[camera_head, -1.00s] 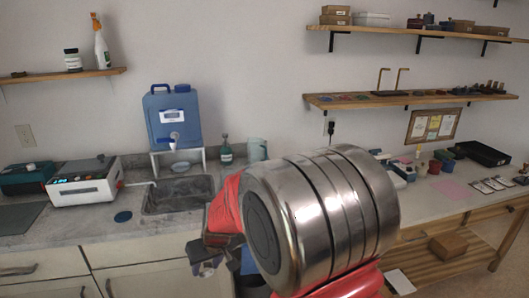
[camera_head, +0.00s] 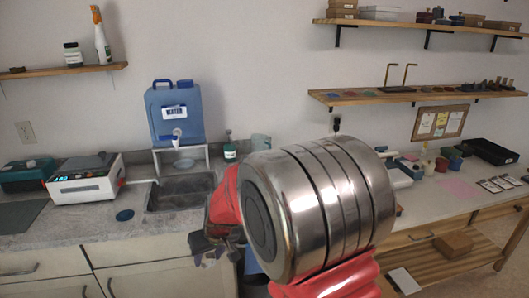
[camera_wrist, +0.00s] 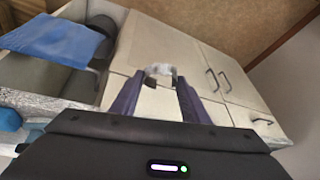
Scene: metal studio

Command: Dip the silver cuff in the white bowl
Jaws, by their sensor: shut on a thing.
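My gripper (camera_wrist: 160,80) is shut on a small shiny silver-white piece, the silver cuff (camera_wrist: 161,69), held between its fingertips in the wrist view. In the head view my gripper (camera_head: 212,247) is low in front of the counter edge, below the sink, partly behind my large metal arm joint; the cuff cannot be made out there.
The sink (camera_head: 180,192) is in the grey counter (camera_head: 95,223). A white device (camera_head: 86,185) stands to its left, a green-labelled bottle (camera_head: 229,152) to its right. The wooden-framed workbench (camera_head: 470,205) holds cups and a black tray (camera_head: 490,151).

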